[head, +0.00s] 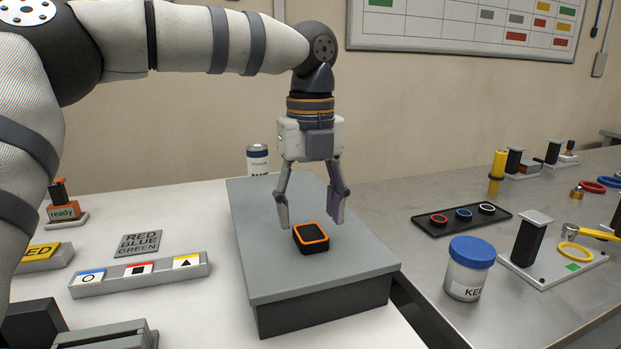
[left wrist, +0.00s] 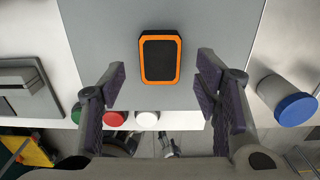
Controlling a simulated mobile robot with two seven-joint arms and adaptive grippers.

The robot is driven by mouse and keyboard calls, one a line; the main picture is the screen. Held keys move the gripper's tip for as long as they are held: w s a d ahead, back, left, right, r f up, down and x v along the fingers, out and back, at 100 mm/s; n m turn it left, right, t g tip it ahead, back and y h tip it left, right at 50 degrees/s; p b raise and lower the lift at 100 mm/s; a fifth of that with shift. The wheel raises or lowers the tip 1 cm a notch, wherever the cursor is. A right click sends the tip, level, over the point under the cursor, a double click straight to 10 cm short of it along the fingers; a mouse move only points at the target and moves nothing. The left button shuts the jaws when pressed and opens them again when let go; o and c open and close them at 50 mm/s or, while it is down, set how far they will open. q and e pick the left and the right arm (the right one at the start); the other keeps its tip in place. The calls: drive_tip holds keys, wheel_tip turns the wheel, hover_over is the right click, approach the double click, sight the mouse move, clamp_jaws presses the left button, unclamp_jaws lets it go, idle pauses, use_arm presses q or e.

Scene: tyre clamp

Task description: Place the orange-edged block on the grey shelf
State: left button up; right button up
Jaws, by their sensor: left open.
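The orange-edged block (head: 310,238) is black with an orange rim and lies flat on the grey shelf (head: 260,265), towards its front right. It also shows in the left wrist view (left wrist: 160,57), lying on the grey surface (left wrist: 110,25). My left gripper (head: 312,222) points down just above and behind the block, its fingers spread apart. In the left wrist view the open fingers (left wrist: 160,85) stand to either side below the block, touching nothing. The right gripper is in neither view.
A white jar with a blue lid (head: 467,268) stands right of the shelf. A black tray with several rings (head: 461,218) lies behind it. A grey strip with symbol tiles (head: 140,275) lies left of the shelf. A can (head: 258,160) stands behind the shelf.

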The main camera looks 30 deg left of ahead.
sight(310, 233)
use_arm(q)
wheel_tip(310, 233, up, 9)
idle(0.5)
